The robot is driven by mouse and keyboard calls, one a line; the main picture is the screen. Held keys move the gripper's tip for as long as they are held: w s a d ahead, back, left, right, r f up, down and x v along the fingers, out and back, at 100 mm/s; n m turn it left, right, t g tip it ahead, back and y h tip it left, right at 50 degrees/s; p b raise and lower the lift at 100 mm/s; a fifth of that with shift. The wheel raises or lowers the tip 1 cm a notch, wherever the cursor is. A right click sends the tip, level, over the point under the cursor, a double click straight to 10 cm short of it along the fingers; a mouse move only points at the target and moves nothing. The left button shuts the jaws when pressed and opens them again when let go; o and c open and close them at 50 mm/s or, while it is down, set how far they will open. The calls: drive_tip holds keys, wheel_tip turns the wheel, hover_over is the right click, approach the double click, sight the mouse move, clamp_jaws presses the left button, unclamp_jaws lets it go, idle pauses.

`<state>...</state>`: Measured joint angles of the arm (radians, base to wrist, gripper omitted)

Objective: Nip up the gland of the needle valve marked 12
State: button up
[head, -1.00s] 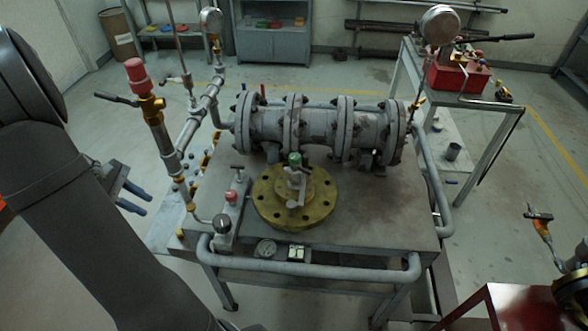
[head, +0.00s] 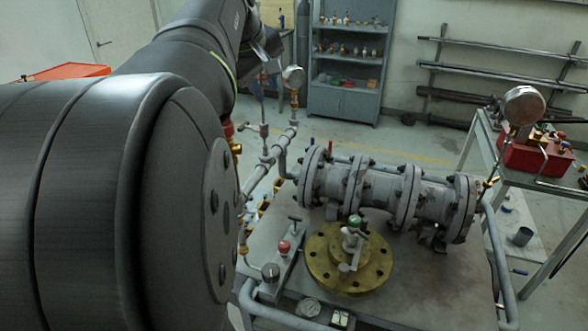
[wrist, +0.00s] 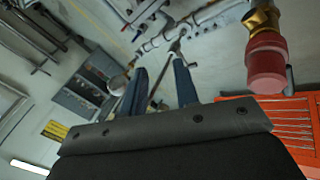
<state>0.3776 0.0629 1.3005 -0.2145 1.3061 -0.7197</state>
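No number 12 can be read on any valve. A small valve with a T-bar handle (head: 256,128) stands on the grey pipework left of the big flanged pipe in the head view. Another T-handled valve (head: 295,221) sits on the block beside the brass flange. In the wrist view the two blue fingers of my gripper (wrist: 161,68) are spread apart with nothing held between them. A thin stem with a cross handle (wrist: 177,46) shows beyond the fingertips, apart from them. In the head view my arm hides much of the left pipework, and the fingers are not clear there.
A red-capped brass valve (wrist: 266,60) is close on the right in the wrist view. A pressure gauge (head: 293,76) tops the pipework. The flanged pipe (head: 390,195) and brass flange (head: 325,275) fill the bench. A red toolbox (head: 535,153) stands on the right-hand cart.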

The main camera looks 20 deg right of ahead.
drive_tip(key=s+d+f+g+y, duration=0.2)
drive_tip(key=s+d+f+g, duration=0.1)
drive_tip(key=s+d+f, duration=0.6)
drive_tip(key=m+g+y, duration=0.1)
drive_tip(key=y, duration=0.1)
approach(365, 235)
drive_tip(key=f, duration=0.8)
drive_tip(key=shift+w+d, duration=0.1)
drive_tip(key=shift+d, duration=0.1)
drive_tip(key=shift+c, duration=0.2)
clamp_jaws()
